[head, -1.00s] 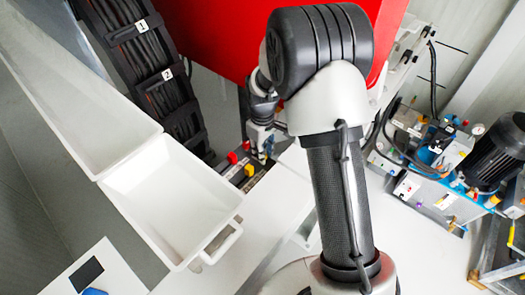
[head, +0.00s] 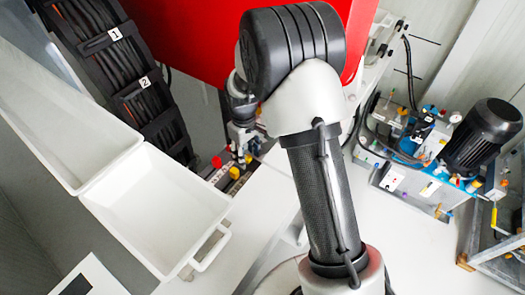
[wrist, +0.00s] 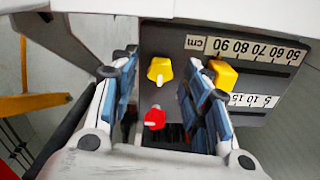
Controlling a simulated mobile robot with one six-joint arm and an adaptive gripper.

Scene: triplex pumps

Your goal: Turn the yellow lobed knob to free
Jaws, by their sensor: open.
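The yellow lobed knob (wrist: 160,71) is on a dark panel in the wrist view, between the two fingers of my gripper (wrist: 158,98) as seen from the wrist. My gripper is open, its blue-padded fingers apart to the left and right. I see no finger touching the knob, and the depth between them is hard to judge. A red knob (wrist: 154,118) is just below the yellow one, also between the fingers in the picture. In the head view my gripper (head: 243,150) is small and partly hidden above the panel.
A yellow block (wrist: 223,74) sits beside the right finger, next to the centimetre scales (wrist: 250,50). White bins (head: 160,210) stand left of the panel in the head view. A pump unit with a black motor (head: 480,135) is at the right.

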